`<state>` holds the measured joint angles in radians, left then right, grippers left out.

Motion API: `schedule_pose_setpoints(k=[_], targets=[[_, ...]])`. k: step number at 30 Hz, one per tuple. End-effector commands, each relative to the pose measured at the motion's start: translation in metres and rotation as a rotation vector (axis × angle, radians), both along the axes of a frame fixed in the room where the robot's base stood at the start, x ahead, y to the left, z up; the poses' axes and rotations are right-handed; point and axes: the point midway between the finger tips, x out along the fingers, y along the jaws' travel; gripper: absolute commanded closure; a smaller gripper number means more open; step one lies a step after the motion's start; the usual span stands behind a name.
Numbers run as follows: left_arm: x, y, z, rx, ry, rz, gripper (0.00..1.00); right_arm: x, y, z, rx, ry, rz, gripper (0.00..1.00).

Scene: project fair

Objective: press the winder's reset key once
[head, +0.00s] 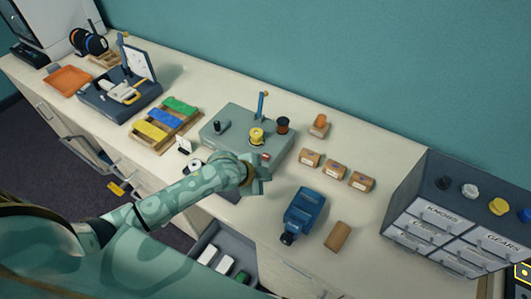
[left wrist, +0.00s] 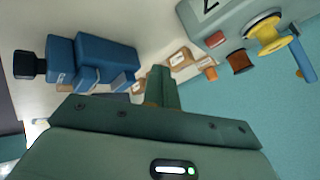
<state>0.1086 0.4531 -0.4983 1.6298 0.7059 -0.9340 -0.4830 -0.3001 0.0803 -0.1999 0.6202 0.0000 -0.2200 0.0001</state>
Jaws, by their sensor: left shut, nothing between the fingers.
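The winder (head: 225,136) is a grey-green box on the bench, with a yellow spool (head: 257,136), a dark reddish-brown spool (head: 282,125) and an upright blue lever (head: 262,104) on top. A small red key (head: 266,156) shows at its front right corner. In the left wrist view the winder (left wrist: 222,17) is at the top right, with the red key (left wrist: 214,40) beside the yellow spool (left wrist: 266,36). My left gripper (head: 264,172) is shut and empty, just in front of the key; contact cannot be told. Its fingers also show in the wrist view (left wrist: 159,80). My right gripper is out of view.
A blue device (head: 304,210) and a brown block (head: 338,236) stand right of my gripper. Several small cardboard boxes (head: 335,170) lie behind them. A tray of coloured pieces (head: 148,141) is left of the winder. A drawer cabinet (head: 398,208) stands at the right.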

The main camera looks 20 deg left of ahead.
Motion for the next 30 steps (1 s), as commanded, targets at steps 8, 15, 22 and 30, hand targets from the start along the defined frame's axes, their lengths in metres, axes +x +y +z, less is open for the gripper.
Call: schedule_pose_setpoints(k=[8,15,22,30], targets=[[0.064,0.029,0.056,-0.002,-0.073,-0.11,1.0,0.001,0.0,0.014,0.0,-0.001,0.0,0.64],[0.089,0.048,0.081,-0.002,-0.104,-0.13,1.0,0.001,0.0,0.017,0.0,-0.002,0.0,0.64],[0.093,0.052,0.085,-0.004,-0.11,-0.131,1.0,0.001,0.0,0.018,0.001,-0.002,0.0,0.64],[0.093,0.052,0.084,-0.004,-0.109,-0.131,1.0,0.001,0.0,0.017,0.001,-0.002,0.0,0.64]])
